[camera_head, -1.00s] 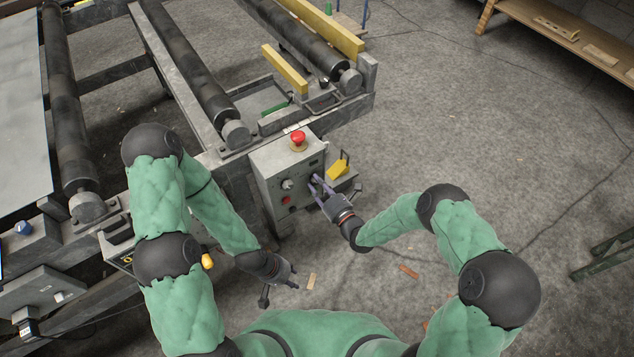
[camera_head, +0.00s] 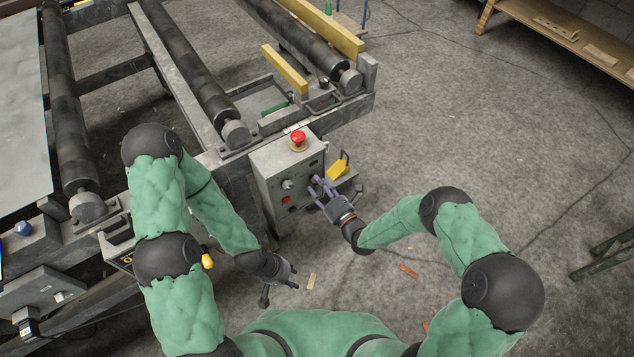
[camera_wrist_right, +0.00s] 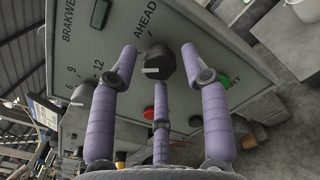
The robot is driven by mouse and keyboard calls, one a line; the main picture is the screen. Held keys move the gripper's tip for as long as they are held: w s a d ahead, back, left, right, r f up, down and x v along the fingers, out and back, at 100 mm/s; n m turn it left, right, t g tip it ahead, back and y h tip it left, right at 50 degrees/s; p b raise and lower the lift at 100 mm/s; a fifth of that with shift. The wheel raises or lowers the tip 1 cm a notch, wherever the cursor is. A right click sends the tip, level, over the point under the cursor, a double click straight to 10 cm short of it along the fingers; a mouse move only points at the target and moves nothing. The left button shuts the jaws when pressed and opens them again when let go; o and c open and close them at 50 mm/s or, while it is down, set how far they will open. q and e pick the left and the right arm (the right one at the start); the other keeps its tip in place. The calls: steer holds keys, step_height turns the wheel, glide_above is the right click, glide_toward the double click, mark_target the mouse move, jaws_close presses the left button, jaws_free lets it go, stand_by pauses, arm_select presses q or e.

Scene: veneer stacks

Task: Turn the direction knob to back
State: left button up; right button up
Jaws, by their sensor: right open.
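The grey control box (camera_head: 272,178) stands at the end of the roller frame, with knobs and buttons on its front face. In the right wrist view a black knob (camera_wrist_right: 161,60) with a pale pointer mark sits below the printed word AHEAD; I take it as the direction knob. My right gripper (camera_head: 319,186) is open in front of the box. In the wrist view its purple fingers (camera_wrist_right: 160,78) spread around the knob, two on the sides and one below; contact cannot be told. My left gripper (camera_head: 281,290) hangs low with fingers apart, empty, away from the box.
A red mushroom button (camera_head: 298,138) tops the box. A green button (camera_wrist_right: 223,80) and a red button (camera_wrist_right: 149,113) lie close to the knob. A yellow part (camera_head: 338,168) stands beside the box.

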steer(key=v, duration=0.5)
steer(key=shift+s+d, duration=0.1)
steer(key=shift+s, duration=0.05)
stand_by(0.6)
steer(key=s+d+f+m+g+h+p, duration=0.2)
steer(key=d+f+m+g+h, duration=0.1)
steer(key=m, duration=0.7)
steer(key=s+d+f+m+g+h+p, duration=0.2)
steer(key=f+m+g, duration=0.1)
steer(key=m, duration=0.7)
steer(key=s+d+r+m+g+p, duration=0.1)
steer(key=s+m+g, duration=0.3)
steer(key=s+m, duration=0.5)
steer(key=s+d+r+m+g+h+p, duration=0.1)
steer(key=s+m+g, duration=0.3)
steer(key=s+m, duration=0.5)
steer(key=shift+s+d+r+m+h+p, duration=0.3)
steer(key=shift+d+m+p, duration=0.3)
steer(key=shift+m, duration=0.5)
